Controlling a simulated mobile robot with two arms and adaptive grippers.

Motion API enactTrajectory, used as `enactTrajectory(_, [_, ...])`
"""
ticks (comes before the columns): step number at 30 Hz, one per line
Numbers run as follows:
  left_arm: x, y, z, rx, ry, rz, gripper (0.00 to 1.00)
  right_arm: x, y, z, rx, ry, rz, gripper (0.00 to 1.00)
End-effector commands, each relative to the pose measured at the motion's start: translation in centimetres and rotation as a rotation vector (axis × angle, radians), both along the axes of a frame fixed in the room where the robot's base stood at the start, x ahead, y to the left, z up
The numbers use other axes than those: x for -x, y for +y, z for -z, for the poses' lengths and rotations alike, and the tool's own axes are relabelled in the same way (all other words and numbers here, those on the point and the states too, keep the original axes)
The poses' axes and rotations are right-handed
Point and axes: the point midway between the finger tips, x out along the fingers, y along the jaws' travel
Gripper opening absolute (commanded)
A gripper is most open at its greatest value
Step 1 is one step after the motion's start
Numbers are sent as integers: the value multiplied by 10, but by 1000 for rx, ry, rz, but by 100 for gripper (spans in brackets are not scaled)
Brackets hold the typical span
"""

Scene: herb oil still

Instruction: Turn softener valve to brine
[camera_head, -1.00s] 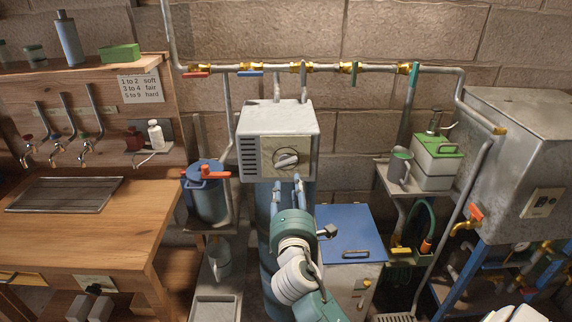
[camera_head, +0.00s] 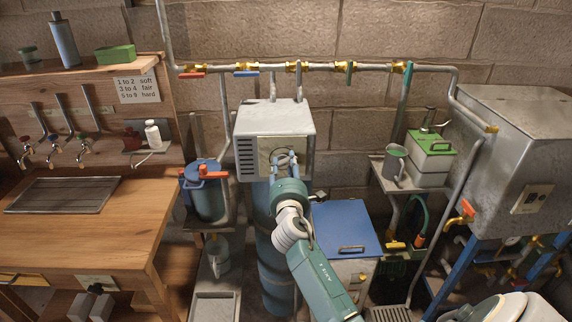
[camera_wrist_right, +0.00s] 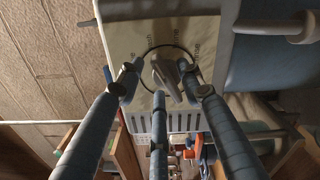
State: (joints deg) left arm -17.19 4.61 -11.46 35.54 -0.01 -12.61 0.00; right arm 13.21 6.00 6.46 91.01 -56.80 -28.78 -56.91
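The softener valve head is a pale grey box (camera_head: 275,117) on a blue tank (camera_head: 274,265), with a cream dial plate (camera_head: 266,146) on its front. My right gripper (camera_head: 284,157) is up at the dial and covers most of it. In the right wrist view the grey valve knob (camera_wrist_right: 172,78) sits inside a dark ring with small, partly legible words around it. The three fingers of my right gripper (camera_wrist_right: 166,86) are spread around the knob, with gaps visible between the fingertips and the knob. My left gripper is not in view.
A blue-lidded box (camera_head: 345,228) stands right of the tank. A blue pot with an orange handle (camera_head: 206,188) stands to the left. A pipe with several valves (camera_head: 330,67) runs above. A wooden counter (camera_head: 110,222) is at left, a metal tank (camera_head: 520,150) at right.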

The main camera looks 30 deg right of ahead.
Motion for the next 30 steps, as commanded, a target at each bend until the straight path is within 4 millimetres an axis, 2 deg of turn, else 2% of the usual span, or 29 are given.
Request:
enactTrajectory(7, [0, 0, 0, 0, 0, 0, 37, 0, 0, 0, 1, 1, 0, 35])
enactTrajectory(12, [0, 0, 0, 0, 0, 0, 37, 0, 0, 0, 1, 1, 0, 1])
enactTrajectory(22, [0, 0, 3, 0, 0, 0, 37, 0, 0, 1, -18, -11, 0, 0])
enactTrajectory(30, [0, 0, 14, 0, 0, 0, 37, 1, -1, 5, -135, -83, 0, 0])
